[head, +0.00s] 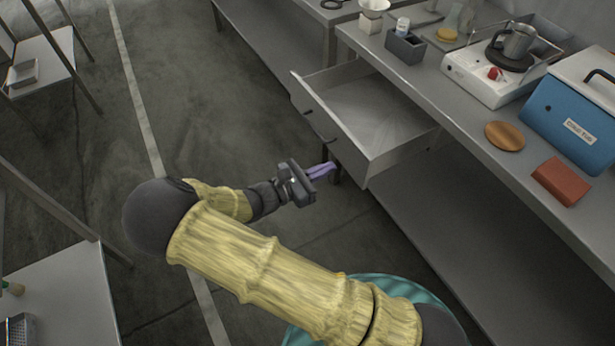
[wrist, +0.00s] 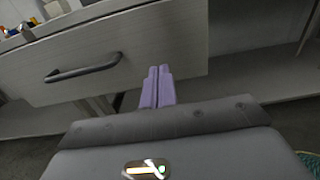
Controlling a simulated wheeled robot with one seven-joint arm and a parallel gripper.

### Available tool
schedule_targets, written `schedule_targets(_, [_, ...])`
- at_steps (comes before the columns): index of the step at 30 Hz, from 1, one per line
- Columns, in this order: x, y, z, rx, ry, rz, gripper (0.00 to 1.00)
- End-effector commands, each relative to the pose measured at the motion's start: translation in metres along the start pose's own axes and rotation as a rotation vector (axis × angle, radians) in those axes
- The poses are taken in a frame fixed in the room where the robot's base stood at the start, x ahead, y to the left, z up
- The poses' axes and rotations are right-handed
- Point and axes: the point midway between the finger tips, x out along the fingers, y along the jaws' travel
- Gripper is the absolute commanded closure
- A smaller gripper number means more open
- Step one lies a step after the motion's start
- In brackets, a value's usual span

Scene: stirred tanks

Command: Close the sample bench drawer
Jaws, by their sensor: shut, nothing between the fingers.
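The sample bench drawer (head: 363,108) is pulled out from under the grey bench in the head view, and its inside looks empty. Its grey front panel shows in the wrist view (wrist: 185,50), with a dark bar handle (wrist: 85,72) to the left of my fingers. The handle also shows in the head view (head: 321,127). My gripper (head: 330,170), with purple fingers, is shut and empty, in front of the right part of the drawer front. In the wrist view my fingertips (wrist: 158,70) overlap the panel's lower edge; I cannot tell whether they touch it.
On the bench top (head: 465,135) stand a hotplate with a metal pot (head: 517,45), a blue box (head: 575,120), a wooden disc (head: 504,136) and a red-brown block (head: 562,181). Other tables stand at the left. The floor (head: 220,110) left of the drawer is clear.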

Motion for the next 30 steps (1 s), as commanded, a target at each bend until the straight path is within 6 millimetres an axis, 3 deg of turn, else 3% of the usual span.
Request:
schedule_targets(3, [0.02, 0.0, -0.001, 0.001, -0.001, -0.002, 1.0])
schedule_targets(8, [0.035, 0.0, 0.0, 0.002, -0.001, 0.0, 1.0])
schedule_targets(30, [0.046, 0.003, 0.002, 0.0, -0.001, 0.014, 1.0])
